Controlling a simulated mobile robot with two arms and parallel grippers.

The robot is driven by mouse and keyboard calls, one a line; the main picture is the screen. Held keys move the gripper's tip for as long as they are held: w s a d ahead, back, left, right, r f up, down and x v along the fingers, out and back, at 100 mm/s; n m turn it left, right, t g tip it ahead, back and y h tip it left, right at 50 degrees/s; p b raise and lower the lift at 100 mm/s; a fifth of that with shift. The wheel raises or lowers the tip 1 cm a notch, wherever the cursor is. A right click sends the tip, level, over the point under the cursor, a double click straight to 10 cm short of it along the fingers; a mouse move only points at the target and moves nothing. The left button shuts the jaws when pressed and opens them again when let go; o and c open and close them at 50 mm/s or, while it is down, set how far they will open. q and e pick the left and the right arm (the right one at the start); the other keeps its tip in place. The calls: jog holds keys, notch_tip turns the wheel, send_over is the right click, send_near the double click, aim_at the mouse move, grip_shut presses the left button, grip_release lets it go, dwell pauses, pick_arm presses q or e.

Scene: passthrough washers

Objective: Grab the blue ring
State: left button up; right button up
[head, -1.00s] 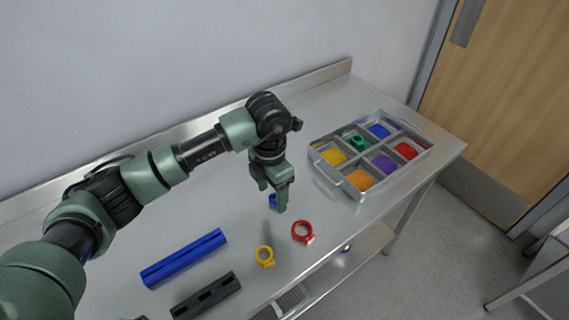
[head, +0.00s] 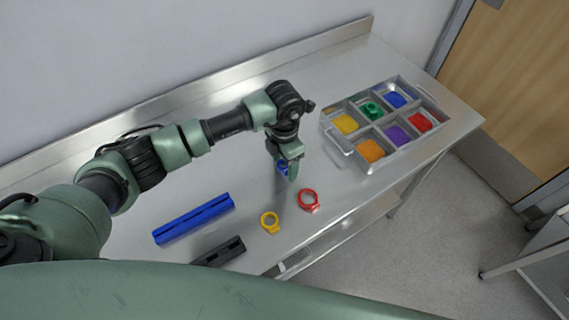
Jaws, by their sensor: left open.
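The blue ring (head: 282,167) shows as a small blue patch at my left gripper (head: 287,174), mostly hidden by the fingers. My left gripper points down over the steel table and is open, with its fingers at the blue ring. I cannot tell whether the fingers touch the ring. My right gripper is not in view.
A red ring (head: 315,208) and a yellow ring (head: 270,230) lie nearby on the table (head: 120,222). A blue bar (head: 194,219) and a dark slotted block (head: 219,252) lie left. A metal tray (head: 343,149) with coloured compartments stands right; a green ring (head: 372,110) is in the green one.

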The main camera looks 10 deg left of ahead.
pick_arm(q)
jog(key=c, duration=1.3)
jog(key=shift+c, duration=0.2)
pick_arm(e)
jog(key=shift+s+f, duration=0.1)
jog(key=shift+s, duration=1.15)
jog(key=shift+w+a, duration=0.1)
